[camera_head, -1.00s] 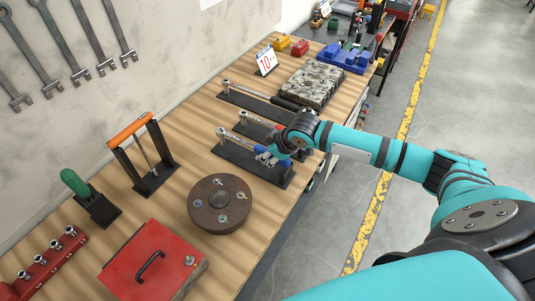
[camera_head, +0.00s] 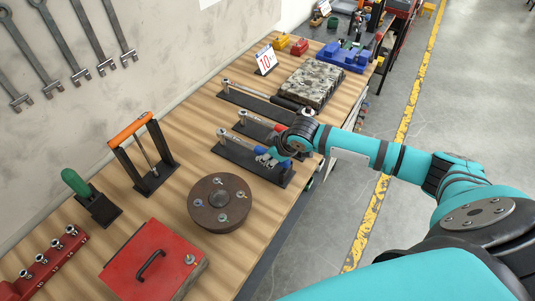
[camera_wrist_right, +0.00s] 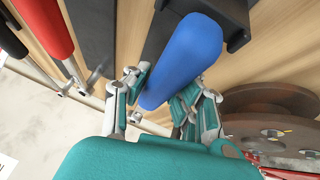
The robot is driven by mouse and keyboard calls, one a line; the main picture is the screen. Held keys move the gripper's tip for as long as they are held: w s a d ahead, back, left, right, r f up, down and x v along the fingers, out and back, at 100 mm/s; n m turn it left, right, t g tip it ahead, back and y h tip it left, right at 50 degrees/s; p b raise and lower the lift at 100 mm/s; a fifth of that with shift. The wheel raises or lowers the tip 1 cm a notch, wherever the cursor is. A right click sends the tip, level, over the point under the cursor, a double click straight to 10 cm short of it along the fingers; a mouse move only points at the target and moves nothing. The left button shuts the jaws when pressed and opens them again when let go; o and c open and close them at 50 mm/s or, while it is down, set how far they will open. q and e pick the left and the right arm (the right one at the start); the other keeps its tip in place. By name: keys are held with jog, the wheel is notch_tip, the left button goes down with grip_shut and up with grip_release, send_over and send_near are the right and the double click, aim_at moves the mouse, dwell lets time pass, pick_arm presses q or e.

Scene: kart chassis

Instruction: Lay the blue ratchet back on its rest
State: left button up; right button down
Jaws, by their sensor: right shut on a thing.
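The blue ratchet (camera_head: 241,142) lies lengthwise over its black rest (camera_head: 228,153), with its metal head at the left end near the rest's upright. I cannot tell whether it touches the rest or hangs just above it. My right gripper (camera_head: 270,158) is at the blue handle end, over the right part of the rest. In the right wrist view, the blue handle (camera_wrist_right: 187,58) lies between the fingers of my right gripper (camera_wrist_right: 160,98), which is shut on it. The fingers hide part of the handle. My left gripper is in neither view.
A red-handled ratchet (camera_head: 259,124) and a black-handled one (camera_head: 250,93) lie on rests just behind. A round brown plate (camera_head: 219,190) stands close in front. A red box (camera_head: 150,262) is nearer. The bench edge is to the right.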

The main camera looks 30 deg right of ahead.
jog(key=shift+w+f, duration=0.1)
jog(key=shift+f, duration=0.4)
jog(key=c, duration=1.1)
grip_release()
jog(key=shift+o, duration=0.3)
jog(key=shift+f, duration=0.15)
jog(key=shift+s, duration=0.2)
jog(key=v, duration=1.2)
notch_tip(320, 180, up, 10)
jog(key=p, duration=0.6)
